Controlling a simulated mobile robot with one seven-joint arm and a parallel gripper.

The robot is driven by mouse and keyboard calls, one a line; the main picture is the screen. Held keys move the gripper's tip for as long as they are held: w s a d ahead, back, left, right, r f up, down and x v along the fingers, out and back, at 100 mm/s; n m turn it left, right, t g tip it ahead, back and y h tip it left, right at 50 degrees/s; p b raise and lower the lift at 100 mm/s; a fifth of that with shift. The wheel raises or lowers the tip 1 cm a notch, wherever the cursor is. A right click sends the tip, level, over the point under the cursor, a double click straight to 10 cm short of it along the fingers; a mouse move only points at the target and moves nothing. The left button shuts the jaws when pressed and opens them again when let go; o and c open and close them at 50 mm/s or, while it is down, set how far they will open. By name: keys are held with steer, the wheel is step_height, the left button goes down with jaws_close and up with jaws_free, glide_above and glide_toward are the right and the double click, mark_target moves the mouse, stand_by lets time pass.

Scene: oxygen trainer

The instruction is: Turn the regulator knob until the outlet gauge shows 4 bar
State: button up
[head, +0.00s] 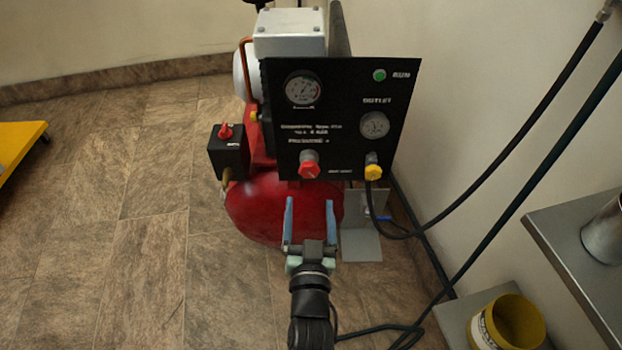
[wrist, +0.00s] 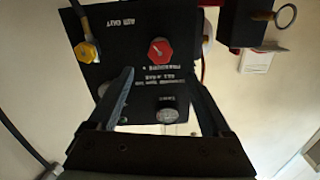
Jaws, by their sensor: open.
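The regulator knob (head: 309,168) is red and sits low on the black panel (head: 340,100) of the compressor. It also shows in the wrist view (wrist: 160,51), where the picture is upside down. The outlet gauge (head: 374,125) is at the panel's right, under the OUTLET label; its needle is too small to read. A second gauge (head: 302,88) is at the panel's upper left. My gripper (head: 310,203) is open and empty, its two blue fingers pointing up toward the panel, below the knob in the head view. The fingers appear apart from the knob.
A yellow outlet fitting (head: 373,172) with a black hose is right of the knob. A red switch on a black box (head: 228,155) is at the left. The red tank (head: 262,210) lies beneath. A metal shelf (head: 570,230) and yellow tin (head: 515,322) are at the right.

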mark_target(309, 172)
steer(key=w+b, duration=0.5)
steer(key=w, duration=0.4)
steer(key=shift+w, duration=0.15)
jaws_close()
steer(key=shift+n, duration=0.9)
jaws_free()
